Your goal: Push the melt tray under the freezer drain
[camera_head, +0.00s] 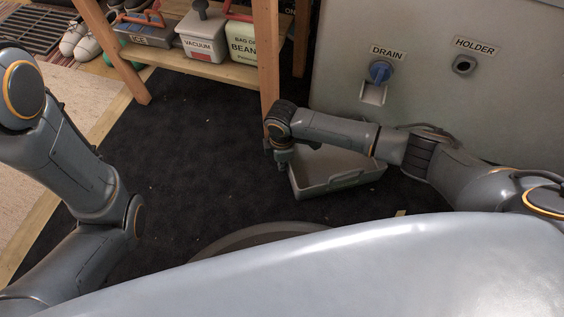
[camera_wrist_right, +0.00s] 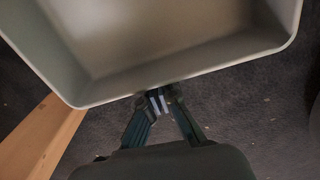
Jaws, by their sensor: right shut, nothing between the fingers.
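The grey melt tray (camera_head: 345,183) sits on the dark mat in front of the freezer (camera_head: 345,45), below and a little left of the drain spout (camera_head: 373,94). My right gripper (camera_head: 283,162) is at the tray's left end, pointing down. In the right wrist view its shut, empty fingertips (camera_wrist_right: 158,100) are at the outside of the tray wall (camera_wrist_right: 185,68); I cannot tell if they touch. My right arm hides part of the tray. My left gripper is out of view.
A wooden shelf (camera_head: 190,67) with bins stands at the back left; its post (camera_head: 267,50) is close to my right gripper. A HOLDER socket (camera_head: 464,65) is on the freezer. The dark mat (camera_head: 190,150) left of the tray is clear.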

